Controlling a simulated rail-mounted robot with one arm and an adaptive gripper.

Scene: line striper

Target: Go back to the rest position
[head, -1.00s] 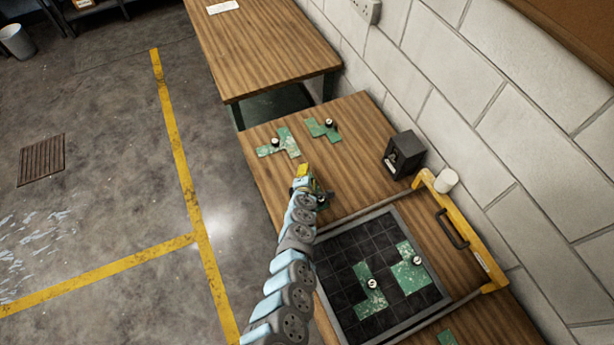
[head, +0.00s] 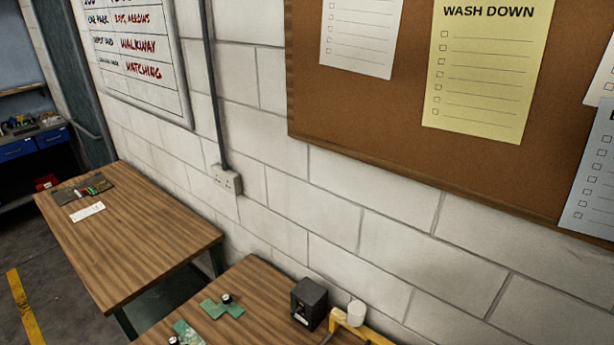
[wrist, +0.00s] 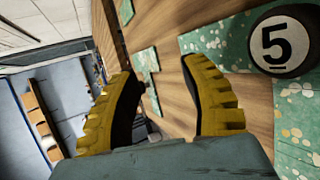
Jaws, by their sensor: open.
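My gripper (wrist: 170,100) shows in the wrist view with its two yellow ribbed fingers spread apart and nothing between them. A green speckled piece with a black knob marked 5 (wrist: 284,42) lies on the wooden bench at the right of that view, beside the right finger and apart from it. Another green piece (wrist: 146,75) lies beyond, seen between the fingers.
A second wooden bench (head: 130,235) stands beyond a gap. A corkboard (head: 380,120) and a whiteboard (head: 135,50) hang on the wall.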

